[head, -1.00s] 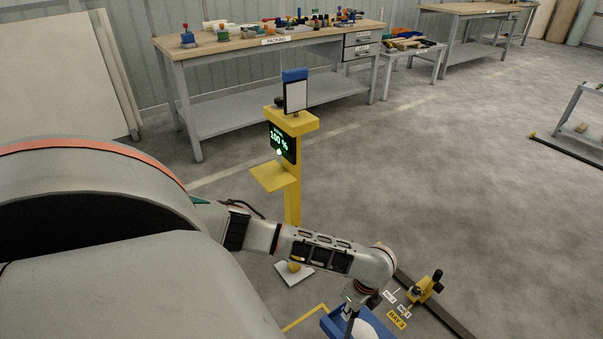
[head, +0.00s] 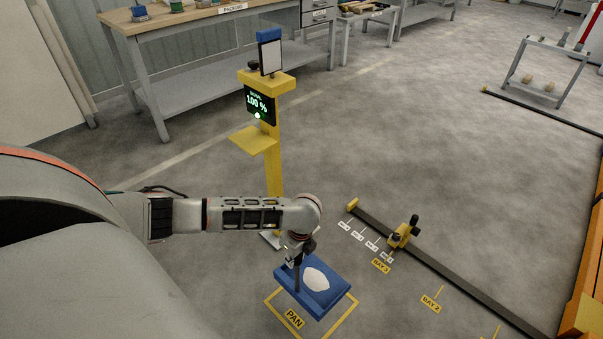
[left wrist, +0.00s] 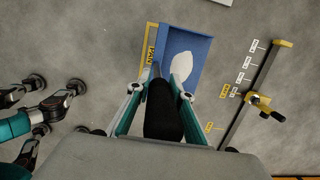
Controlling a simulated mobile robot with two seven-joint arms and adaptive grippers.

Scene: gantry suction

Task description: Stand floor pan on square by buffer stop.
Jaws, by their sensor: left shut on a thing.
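The floor pan (head: 335,276) is a blue tray with a white patch in it and a dark upright handle. My left gripper (head: 297,258) is shut on the handle; in the left wrist view the pan (left wrist: 201,50) lies beyond the fingers. The pan is over the yellow floor square (head: 345,309) marked PAN and hides its far part. The near edges and the label show. I cannot tell whether the pan touches the floor. The yellow buffer stop (head: 402,233) with a black knob sits on a dark rail, right of the pan. My right gripper is not in view.
The dark rail (head: 455,277) runs diagonally along the floor, with small white tags and BAY labels (head: 381,265) beside it. A yellow post (head: 270,150) with a screen reading 100 % stands behind my arm. A packing bench (head: 200,60) is at the back.

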